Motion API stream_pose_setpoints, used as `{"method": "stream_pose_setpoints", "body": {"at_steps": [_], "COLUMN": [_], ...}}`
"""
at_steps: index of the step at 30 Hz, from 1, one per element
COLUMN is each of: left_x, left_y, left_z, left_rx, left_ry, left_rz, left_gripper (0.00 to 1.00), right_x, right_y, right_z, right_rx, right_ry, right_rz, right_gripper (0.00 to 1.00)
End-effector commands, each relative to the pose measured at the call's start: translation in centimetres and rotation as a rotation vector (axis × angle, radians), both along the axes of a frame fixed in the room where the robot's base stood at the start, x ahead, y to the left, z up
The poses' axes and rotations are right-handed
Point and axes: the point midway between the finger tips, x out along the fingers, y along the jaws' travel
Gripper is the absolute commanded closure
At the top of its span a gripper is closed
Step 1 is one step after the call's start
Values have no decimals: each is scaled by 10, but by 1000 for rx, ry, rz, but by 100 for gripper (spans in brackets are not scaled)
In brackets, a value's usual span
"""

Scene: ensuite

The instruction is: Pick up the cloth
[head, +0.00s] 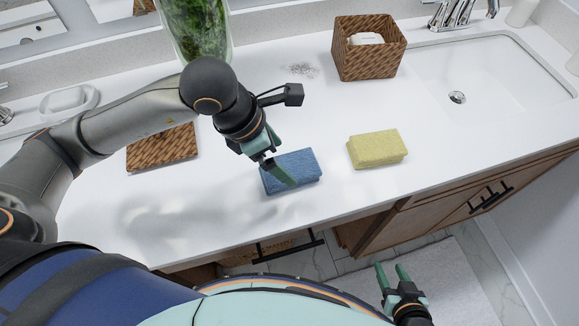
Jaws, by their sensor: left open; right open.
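A folded blue cloth (305,162) lies on the white counter near its front edge. A folded yellow cloth or sponge (377,148) lies to its right, apart from it; I cannot tell which. My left gripper (277,163) is open and pointed down at the blue cloth, with its fingers over the left part of it. I cannot tell whether the fingers touch the cloth. My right gripper (391,268) is open and empty, low in front of the counter, above the floor.
A woven basket (368,62) with a white item in it stands at the back, beside the sink (490,75). A glass vase with greenery (197,25), a brown woven mat (150,153) and a soap dish (68,103) are further left.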

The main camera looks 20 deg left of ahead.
Motion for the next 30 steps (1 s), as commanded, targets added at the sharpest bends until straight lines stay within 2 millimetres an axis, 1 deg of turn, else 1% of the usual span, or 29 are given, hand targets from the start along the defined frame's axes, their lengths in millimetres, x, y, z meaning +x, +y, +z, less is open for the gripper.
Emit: {"method": "stream_pose_setpoints", "body": {"at_steps": [3, 6, 8, 20, 30], "left_x": [4, 7, 8, 8, 8], "left_y": [-5, -9, -10, -10, -10], "left_z": [-18, -29, -33, -34, -37], "left_rx": [0, 0, 0, -1, 0], "left_ry": [7, 4, 2, 1, 0], "left_rz": [1, 0, 0, 0, 0], "left_gripper": [0, 0, 0, 0, 0], "right_x": [0, 0, 0, 1, 1], "right_y": [0, 0, 0, 0, 0], "right_z": [4, 4, 5, 4, -1], "right_rx": [0, 0, 0, 0, 0], "right_ry": [0, 0, 0, -2, -3], "right_rz": [0, 0, 0, 1, 1], "right_gripper": [50, 50, 50, 50, 50]}}
